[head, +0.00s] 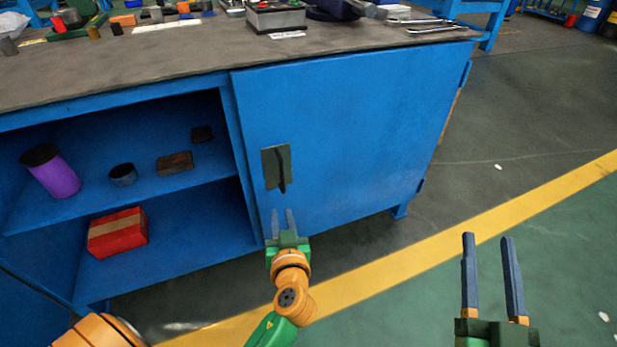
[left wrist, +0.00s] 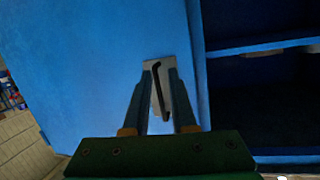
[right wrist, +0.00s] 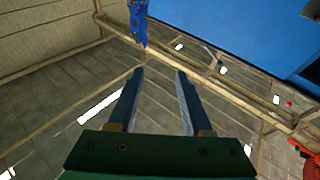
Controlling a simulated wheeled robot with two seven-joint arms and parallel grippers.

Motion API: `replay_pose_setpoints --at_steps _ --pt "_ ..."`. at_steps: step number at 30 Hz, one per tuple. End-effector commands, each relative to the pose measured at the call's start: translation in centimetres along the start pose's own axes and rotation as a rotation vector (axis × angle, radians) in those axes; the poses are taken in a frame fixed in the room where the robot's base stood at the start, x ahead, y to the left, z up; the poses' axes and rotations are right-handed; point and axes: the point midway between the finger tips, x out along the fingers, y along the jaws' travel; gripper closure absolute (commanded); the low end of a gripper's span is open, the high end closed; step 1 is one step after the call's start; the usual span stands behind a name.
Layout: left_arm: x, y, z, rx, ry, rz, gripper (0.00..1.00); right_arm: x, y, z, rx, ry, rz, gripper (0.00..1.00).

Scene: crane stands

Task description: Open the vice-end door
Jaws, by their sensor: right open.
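The blue cabinet door (head: 350,130) is closed under the right part of the workbench. Its dark handle (head: 283,170) is an upright bar on a grey-green plate near the door's left edge. My left gripper (head: 283,222) is open just below the handle in the head view. In the left wrist view, the handle (left wrist: 158,90) shows between the open fingers of my left gripper (left wrist: 160,75); I cannot tell whether they touch it. My right gripper (head: 488,245) is open and empty over the floor to the right; its fingers also show in the right wrist view (right wrist: 160,80).
The worktop (head: 130,70) carries tools and a grey box (head: 275,15). The open shelves to the left hold a purple cylinder (head: 52,172), a red box (head: 118,232) and small parts. The floor (head: 520,130) right of the bench is mostly clear, with a yellow line.

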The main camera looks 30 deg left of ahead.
Motion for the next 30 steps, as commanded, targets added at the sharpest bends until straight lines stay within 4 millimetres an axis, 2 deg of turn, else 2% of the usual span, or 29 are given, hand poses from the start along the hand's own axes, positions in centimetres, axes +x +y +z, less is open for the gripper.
replay_pose_setpoints --at_steps 3,6,8,16,20,26,28,29,30 --pt "0.1 0.6 -2.9 -0.079 0.156 -0.016 0.75 -0.9 -0.4 -4.8 0.0 0.233 -0.009 0.5" --pt "0.1 0.8 -4.7 -0.11 0.224 -0.019 0.75 -1.5 -0.5 -7.2 0.001 0.332 -0.012 0.5" --pt "0.8 0.8 -5.2 -0.113 0.235 -0.02 0.75 -1.5 -0.5 -7.5 0.001 0.338 -0.012 0.5" --pt "5.8 0.5 -6.3 -0.111 0.232 -0.022 0.75 -1.6 -0.6 -8.0 0.001 0.363 -0.013 0.5" --pt "6.7 0.5 -6.5 -0.112 0.231 -0.021 0.75 -1.8 -0.6 -8.3 0.002 0.383 -0.014 0.5" --pt "6.8 0.5 -6.5 -0.112 0.229 -0.021 0.75 -1.8 -0.6 -8.4 0.002 0.385 -0.014 0.5" --pt "6.7 0.5 -6.5 -0.112 0.229 -0.021 0.94 -1.8 -0.6 -8.3 0.002 0.384 -0.014 0.5" --pt "6.7 0.5 -6.5 -0.112 0.229 -0.021 1.0 -1.8 -0.6 -8.3 0.002 0.384 -0.014 0.5" --pt "6.7 0.5 -6.5 -0.112 0.229 -0.021 1.0 -1.8 -0.6 -8.3 0.002 0.384 -0.014 0.5"
